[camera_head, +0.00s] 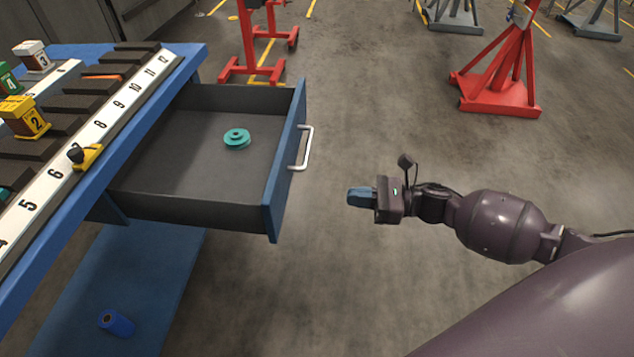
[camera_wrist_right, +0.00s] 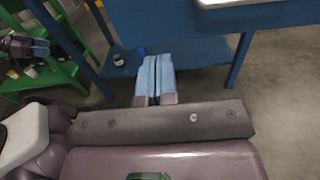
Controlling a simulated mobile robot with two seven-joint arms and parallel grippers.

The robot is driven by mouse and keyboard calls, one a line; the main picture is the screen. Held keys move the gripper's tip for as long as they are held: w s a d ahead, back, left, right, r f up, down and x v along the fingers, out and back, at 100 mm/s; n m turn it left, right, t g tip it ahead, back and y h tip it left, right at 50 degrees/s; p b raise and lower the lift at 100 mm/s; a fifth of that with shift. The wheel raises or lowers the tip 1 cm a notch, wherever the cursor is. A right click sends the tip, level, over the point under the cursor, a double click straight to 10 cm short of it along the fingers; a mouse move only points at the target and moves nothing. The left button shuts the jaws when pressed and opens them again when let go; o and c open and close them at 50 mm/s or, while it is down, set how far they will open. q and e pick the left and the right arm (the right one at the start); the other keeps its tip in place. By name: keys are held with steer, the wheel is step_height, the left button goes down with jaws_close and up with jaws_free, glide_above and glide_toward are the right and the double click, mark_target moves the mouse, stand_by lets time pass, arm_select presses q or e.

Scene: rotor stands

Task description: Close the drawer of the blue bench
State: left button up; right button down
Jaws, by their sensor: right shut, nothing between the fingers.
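The blue bench (camera_head: 190,67) stands at the left of the head view. Its drawer (camera_head: 165,203) is pulled out to the right, with a blue front (camera_head: 281,180) and a pale bar handle (camera_head: 305,150). A teal pulley-like disc (camera_head: 237,138) lies inside. My right gripper (camera_head: 360,197) is shut and empty, to the right of the drawer front and apart from it, pointing left. Its blue fingers (camera_wrist_right: 155,76) are together in the right wrist view. What looks like my left gripper (camera_wrist_right: 38,46) shows small there; its jaw state is unclear.
The bench top carries a numbered strip (camera_head: 100,125), dark blocks and small numbered pieces, including a yellow one (camera_head: 28,118). A blue cylinder (camera_head: 117,322) lies on the lower shelf. Red stands (camera_head: 500,85) are farther back. The floor between drawer front and right gripper is clear.

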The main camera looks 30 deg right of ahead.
mark_target(283, 190)
steer(key=x, duration=1.2)
steer(key=shift+b, duration=0.4)
arm_select(q)
steer(key=shift+a+f, duration=0.1)
steer(key=shift+f, duration=0.3)
arm_select(e)
steer(key=shift+x, duration=0.8)
arm_select(q)
steer(key=shift+s, duration=0.1)
arm_select(e)
steer(key=shift+w, duration=0.1)
